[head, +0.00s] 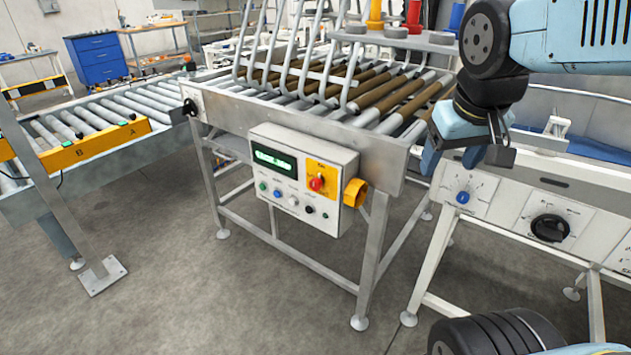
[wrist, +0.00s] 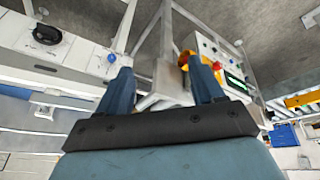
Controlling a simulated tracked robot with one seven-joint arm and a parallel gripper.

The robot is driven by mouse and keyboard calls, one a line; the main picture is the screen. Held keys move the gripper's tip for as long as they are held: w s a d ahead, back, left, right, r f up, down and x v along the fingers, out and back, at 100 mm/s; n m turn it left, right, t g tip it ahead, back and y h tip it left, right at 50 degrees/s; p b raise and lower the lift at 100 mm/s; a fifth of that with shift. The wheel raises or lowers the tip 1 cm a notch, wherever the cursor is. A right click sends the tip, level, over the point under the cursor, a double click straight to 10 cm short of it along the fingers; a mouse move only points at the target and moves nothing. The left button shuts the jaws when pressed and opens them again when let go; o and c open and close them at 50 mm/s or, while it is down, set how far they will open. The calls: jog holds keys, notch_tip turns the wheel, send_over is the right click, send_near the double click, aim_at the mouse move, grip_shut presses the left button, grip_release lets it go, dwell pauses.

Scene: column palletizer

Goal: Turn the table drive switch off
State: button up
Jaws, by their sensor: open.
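A grey control box (head: 303,178) hangs on the front of the roller table (head: 290,115). It has a lit green display, a red rotary switch on a yellow plate (head: 317,183) and a row of small buttons. A blue knob (head: 463,197) and a large black rotary knob (head: 550,228) are on the white machine at right. Another black knob (head: 190,107) sits on the table's left corner. The labels are too small to read, so I cannot tell which is the table drive switch. My gripper (head: 455,157) is open and empty, above the blue knob; it also shows in the wrist view (wrist: 160,72).
Bent grey bars (head: 300,50) stand over the rollers. A lower roller conveyor (head: 80,130) is at left, with a metal post before it. The floor before the box is clear.

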jog(key=w+a+f+n+g+h, duration=0.1)
jog(key=w+f+n+g+h, duration=0.4)
jog(key=w, duration=0.3)
jog(key=n+t+h, duration=0.5)
jog(key=n+t, duration=1)
jog(key=n, duration=0.2)
send_near(314, 186)
jog(key=x, duration=1)
jog(key=shift+w+d, duration=0.1)
jog(key=shift+w, duration=0.1)
jog(key=shift+c, duration=0.5)
